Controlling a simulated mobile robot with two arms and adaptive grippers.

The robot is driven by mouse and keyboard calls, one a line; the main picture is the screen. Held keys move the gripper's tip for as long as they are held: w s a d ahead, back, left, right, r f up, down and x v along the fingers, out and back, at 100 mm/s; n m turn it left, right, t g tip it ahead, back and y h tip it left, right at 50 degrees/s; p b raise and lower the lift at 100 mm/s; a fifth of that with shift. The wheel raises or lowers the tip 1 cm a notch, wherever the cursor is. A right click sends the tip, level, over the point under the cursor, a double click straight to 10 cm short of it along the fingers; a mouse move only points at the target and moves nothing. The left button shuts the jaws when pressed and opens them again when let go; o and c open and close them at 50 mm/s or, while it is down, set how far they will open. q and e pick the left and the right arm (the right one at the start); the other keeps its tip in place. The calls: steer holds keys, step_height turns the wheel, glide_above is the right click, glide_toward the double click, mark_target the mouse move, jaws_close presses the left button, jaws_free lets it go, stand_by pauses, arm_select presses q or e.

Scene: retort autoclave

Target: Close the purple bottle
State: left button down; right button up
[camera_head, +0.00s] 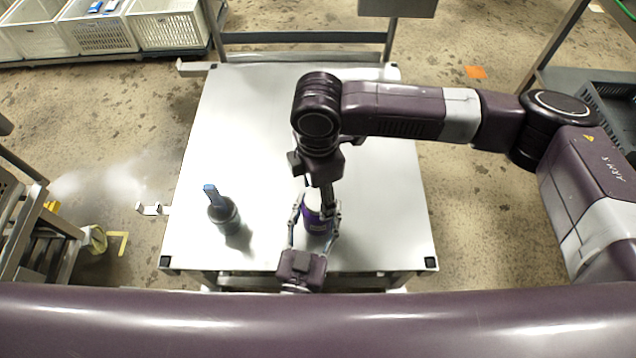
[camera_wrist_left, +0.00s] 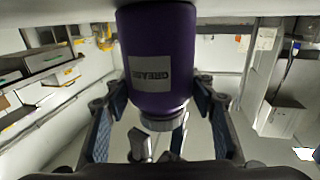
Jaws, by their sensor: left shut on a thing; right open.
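The purple bottle (camera_head: 312,222) stands on the white table near its front edge. In the left wrist view the purple bottle (camera_wrist_left: 160,55) fills the top centre, label "GREASE" upside down, a silvery neck or cap below. I cannot tell which it is. My left gripper (camera_head: 316,214) comes from the front edge and is shut around the bottle's sides; its fingers (camera_wrist_left: 160,92) flank it. My right gripper (camera_head: 326,196) reaches down from above, over the bottle's top, open. Its fingertips are partly hidden in the head view. Whether it touches the top is unclear.
The table's back left is clear. White crates (camera_head: 170,28) stand at the back left, a dark tray (camera_head: 610,105) at the right, and a metal rack (camera_head: 35,225) at the left.

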steer(key=shift+f, duration=0.25)
steer(key=c, duration=1.2)
steer(key=o, duration=1.4)
steer(key=shift+c, duration=0.2)
step_height(320, 180, up, 12)
